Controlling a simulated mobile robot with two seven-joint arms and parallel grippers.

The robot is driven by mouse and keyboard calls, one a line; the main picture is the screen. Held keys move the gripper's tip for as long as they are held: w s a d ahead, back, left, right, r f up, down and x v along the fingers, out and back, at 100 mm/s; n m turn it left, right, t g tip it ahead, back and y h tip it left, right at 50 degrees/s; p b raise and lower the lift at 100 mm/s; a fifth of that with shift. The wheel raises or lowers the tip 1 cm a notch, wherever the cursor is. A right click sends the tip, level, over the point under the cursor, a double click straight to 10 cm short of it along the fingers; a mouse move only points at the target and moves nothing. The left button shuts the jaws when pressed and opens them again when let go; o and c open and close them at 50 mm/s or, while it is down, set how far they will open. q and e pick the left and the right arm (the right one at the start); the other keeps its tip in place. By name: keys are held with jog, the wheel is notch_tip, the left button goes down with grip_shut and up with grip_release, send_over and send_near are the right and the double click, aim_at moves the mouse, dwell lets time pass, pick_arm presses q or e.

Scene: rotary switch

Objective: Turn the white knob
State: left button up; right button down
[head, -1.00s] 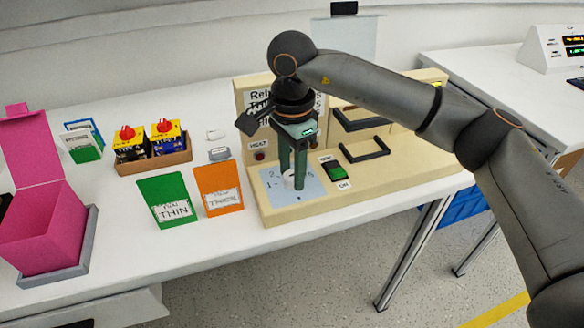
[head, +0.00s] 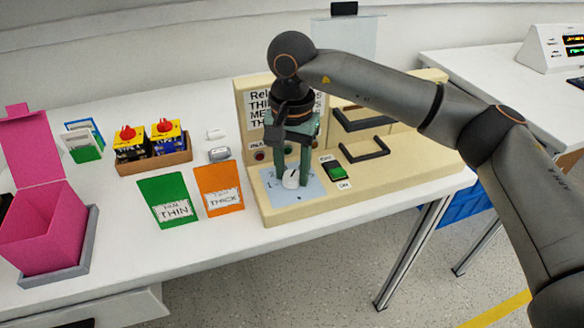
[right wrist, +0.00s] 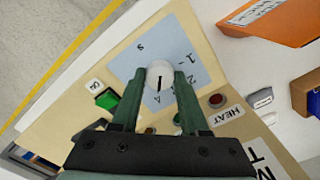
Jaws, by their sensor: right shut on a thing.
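The white knob (head: 291,180) stands on a light blue dial plate (head: 310,193) on the beige panel. In the right wrist view the knob (right wrist: 160,74) shows a dark pointer line, and the dial plate (right wrist: 150,45) has printed numbers around it. My right gripper (head: 293,177) points down with its green fingers on either side of the knob and is shut on it. It also shows in the right wrist view (right wrist: 159,80). The finger contact is partly hidden in the head view. My left gripper does not show.
A green rocker switch (head: 336,173) sits just right of the dial. A black handle (head: 364,149) is farther right.

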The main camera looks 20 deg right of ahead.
aim_at(292, 176)
dwell(0.4)
jog(key=shift+c, duration=2.1)
grip_release()
notch_tip(292, 176, up, 13)
jog(key=p, duration=0.2)
jog(key=shift+f, duration=0.2)
